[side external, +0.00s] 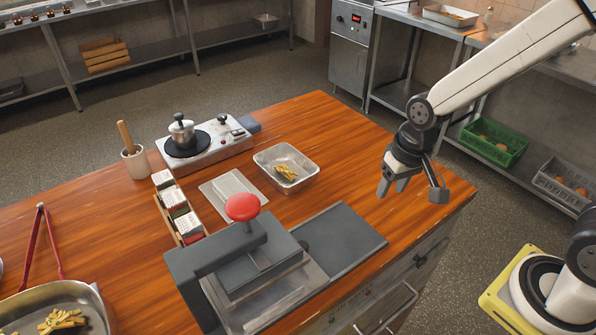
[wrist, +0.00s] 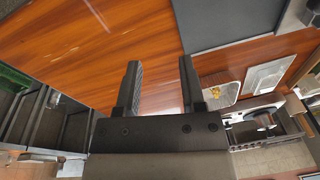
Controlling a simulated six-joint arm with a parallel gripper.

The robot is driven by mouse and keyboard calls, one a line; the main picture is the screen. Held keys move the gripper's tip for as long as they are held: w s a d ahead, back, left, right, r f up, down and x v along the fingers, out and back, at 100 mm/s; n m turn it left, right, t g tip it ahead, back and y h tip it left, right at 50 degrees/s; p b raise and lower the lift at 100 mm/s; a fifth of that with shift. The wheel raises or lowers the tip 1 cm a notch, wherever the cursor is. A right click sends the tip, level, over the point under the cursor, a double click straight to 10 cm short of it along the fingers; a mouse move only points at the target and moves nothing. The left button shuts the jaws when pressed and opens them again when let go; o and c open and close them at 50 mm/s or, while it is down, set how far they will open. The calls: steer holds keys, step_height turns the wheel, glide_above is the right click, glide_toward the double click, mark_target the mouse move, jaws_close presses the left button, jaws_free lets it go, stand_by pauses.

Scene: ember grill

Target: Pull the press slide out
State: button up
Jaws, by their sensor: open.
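The press (side external: 190,270) is a dark grey block on the front of the wooden table, with a red knob (side external: 243,207) on top. A pale metal plate (side external: 290,296), which looks like the press slide, lies low in it, partly covered by the press block. How far it is drawn out I cannot tell. My gripper (side external: 411,188) hangs open and empty above the table's right end, apart from the press. In the wrist view the two fingers (wrist: 160,66) stand apart over bare wood.
A flat dark slab (side external: 345,240) lies right of the press; a dark slab also shows in the wrist view (wrist: 235,18). A metal tray with food (side external: 262,157), a hotplate with a pot (side external: 215,145) and a spice rack (side external: 187,238) stand behind. The table's right end is clear.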

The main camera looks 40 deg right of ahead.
steer(key=w+a+m+g+y, duration=0.2)
steer(key=w+a+m+g, duration=0.15)
steer(key=a, duration=0.65)
steer(key=m+g, duration=0.1)
steer(key=m, duration=0.2)
glide_toward(302, 245)
steer(key=f, duration=0.1)
steer(key=shift+s+f+y, duration=0.1)
steer(key=shift+f+y, duration=0.1)
steer(key=shift+y, duration=0.1)
steer(key=shift+f, duration=0.1)
steer(key=shift+x, duration=3.8)
jaws_close()
